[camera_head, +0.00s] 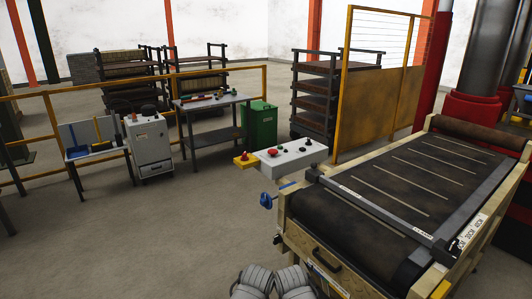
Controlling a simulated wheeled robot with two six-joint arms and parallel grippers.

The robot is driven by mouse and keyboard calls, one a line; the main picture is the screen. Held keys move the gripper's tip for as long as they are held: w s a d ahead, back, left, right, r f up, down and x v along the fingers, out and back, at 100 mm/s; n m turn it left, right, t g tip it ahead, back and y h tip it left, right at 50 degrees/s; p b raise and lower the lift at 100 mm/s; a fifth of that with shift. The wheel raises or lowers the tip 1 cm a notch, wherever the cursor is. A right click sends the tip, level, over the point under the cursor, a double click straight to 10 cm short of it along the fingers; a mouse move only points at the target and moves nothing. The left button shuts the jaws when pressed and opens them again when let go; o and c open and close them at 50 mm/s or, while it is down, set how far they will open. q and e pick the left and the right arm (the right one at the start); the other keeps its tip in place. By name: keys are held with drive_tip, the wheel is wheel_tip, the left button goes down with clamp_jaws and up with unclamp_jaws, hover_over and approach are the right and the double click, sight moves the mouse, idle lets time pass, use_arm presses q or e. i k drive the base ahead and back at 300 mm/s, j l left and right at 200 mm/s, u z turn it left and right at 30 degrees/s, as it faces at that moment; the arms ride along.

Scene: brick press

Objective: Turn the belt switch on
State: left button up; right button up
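A white control box (292,158) stands at the left end of the conveyor belt (390,195). On its top are a red round button (272,152) and small dark knobs or switches (307,143) toward its right side. Which of them is the belt switch, and how it is set, is too small to tell. A yellow box with a red top (245,159) is at the control box's left end.
A blue-handled part (267,201) sticks out left of the wooden conveyor frame. A grey bar crosses the belt. A grey table (213,101), a white cabinet (149,145) and a green bin (260,124) stand behind.

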sight(244, 157)
drive_tip(key=i+j+z, duration=0.15)
drive_tip(key=z, duration=0.2)
drive_tip(key=i+j+z, duration=0.2)
drive_tip(key=z, duration=0.15)
drive_tip(key=i+j+z, duration=0.1)
drive_tip(key=j, duration=0.25)
drive_tip(key=i+j, duration=0.25)
drive_tip(key=i+j+z, duration=0.15)
drive_tip(key=j, duration=0.25)
drive_tip(key=i+j, duration=0.2)
drive_tip(key=j, duration=0.15)
drive_tip(key=z, duration=0.05)
